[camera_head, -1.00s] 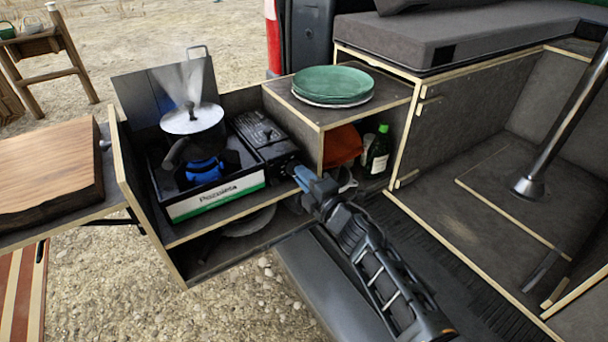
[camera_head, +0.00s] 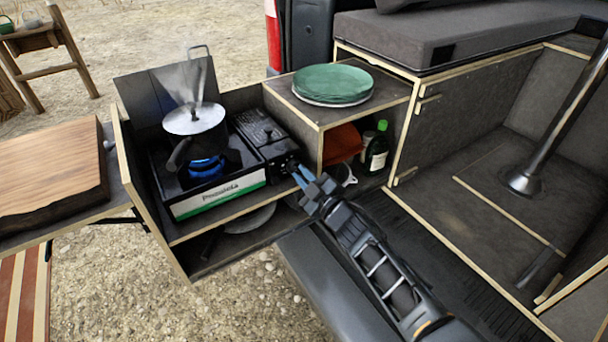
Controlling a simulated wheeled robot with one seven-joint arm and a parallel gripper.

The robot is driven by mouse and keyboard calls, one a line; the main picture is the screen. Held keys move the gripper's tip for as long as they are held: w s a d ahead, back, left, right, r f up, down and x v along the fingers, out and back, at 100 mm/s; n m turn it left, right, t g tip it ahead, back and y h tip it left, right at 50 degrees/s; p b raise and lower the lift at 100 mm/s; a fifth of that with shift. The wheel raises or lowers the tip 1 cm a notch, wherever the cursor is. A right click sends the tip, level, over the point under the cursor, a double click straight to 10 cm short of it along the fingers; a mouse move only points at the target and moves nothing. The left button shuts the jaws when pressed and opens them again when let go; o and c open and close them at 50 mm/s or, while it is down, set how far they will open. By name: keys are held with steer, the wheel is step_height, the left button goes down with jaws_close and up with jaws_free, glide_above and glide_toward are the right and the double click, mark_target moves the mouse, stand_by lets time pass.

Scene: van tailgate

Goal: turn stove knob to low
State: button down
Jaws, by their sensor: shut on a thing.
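The camping stove (camera_head: 218,194) sits in the pull-out kitchen box, with a blue flame (camera_head: 206,167) burning under a steaming lidded pot (camera_head: 195,130). The stove knob is at the right end of the stove's front, at my fingertips, and is mostly hidden by them. My gripper (camera_head: 299,174) reaches in from the lower right, its blue fingers shut on the knob. The knob's exact setting cannot be read.
Green plates (camera_head: 332,84) are stacked on the shelf right of the stove. A wooden board (camera_head: 50,172) lies at left.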

steer(key=shift+f+m, duration=0.1)
steer(key=shift+m, duration=0.4)
steer(key=c, duration=1.1)
jaws_free()
steer(key=shift+c, duration=0.2)
steer(key=p+v, duration=0.3)
steer(key=v, duration=0.4)
steer(key=shift+s+d, duration=0.25)
steer(key=shift+s, duration=0.1)
